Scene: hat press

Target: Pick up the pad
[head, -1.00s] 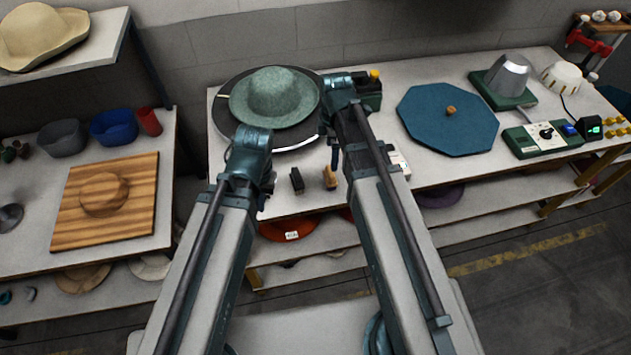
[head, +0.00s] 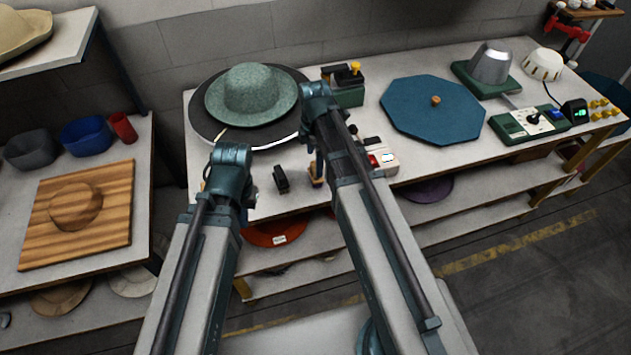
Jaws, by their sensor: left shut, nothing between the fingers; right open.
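Two small items lie near the front edge of the white table: a dark block (head: 281,179) and a tan-brown piece (head: 317,181). I cannot tell from their looks which is the pad. My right gripper (head: 317,165) is open, pointing down over the tan piece and hiding much of it; I cannot tell whether they touch. My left gripper (head: 250,188) is shut and empty, left of the dark block and apart from it.
A green felt hat (head: 252,90) sits on a dark round plate (head: 205,125) behind my grippers. A white-and-red box (head: 382,158) is right of my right gripper. A blue octagonal board (head: 432,110) and a green control box (head: 528,127) stand further right.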

